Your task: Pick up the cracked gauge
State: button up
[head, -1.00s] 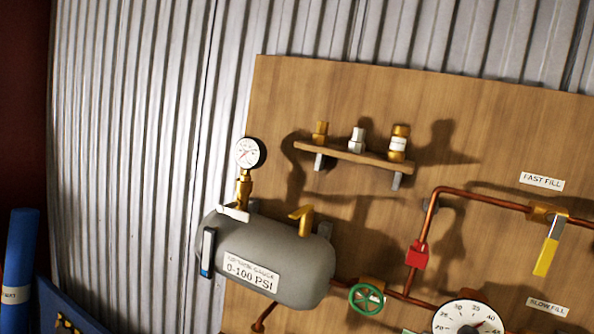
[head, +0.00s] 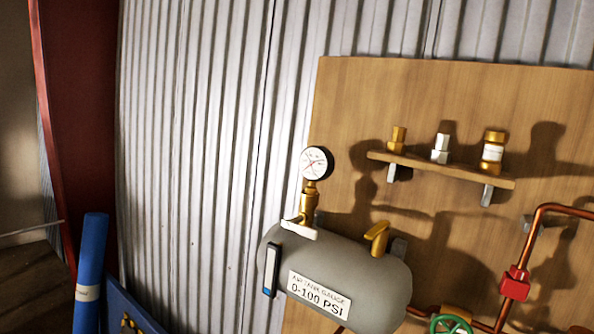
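A round gauge (head: 317,163) with a white face and black rim stands upright on a brass fitting (head: 308,205) on top of a grey tank (head: 345,262). Red lines cross its face; I cannot tell surely whether they are cracks. The tank's label (head: 318,291) reads 0-100 PSI. My gripper is not in view.
A small wooden shelf (head: 440,169) on the wooden panel (head: 350,100) holds a brass fitting (head: 397,139), a silver fitting (head: 440,148) and a labelled brass cylinder (head: 492,150). Copper pipe (head: 535,240) and a green valve wheel (head: 452,324) are at right. A blue roll (head: 90,270) stands at left.

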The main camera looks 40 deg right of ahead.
aim_at(316, 163)
jog(key=i, duration=0.85)
jog(key=z, duration=0.05)
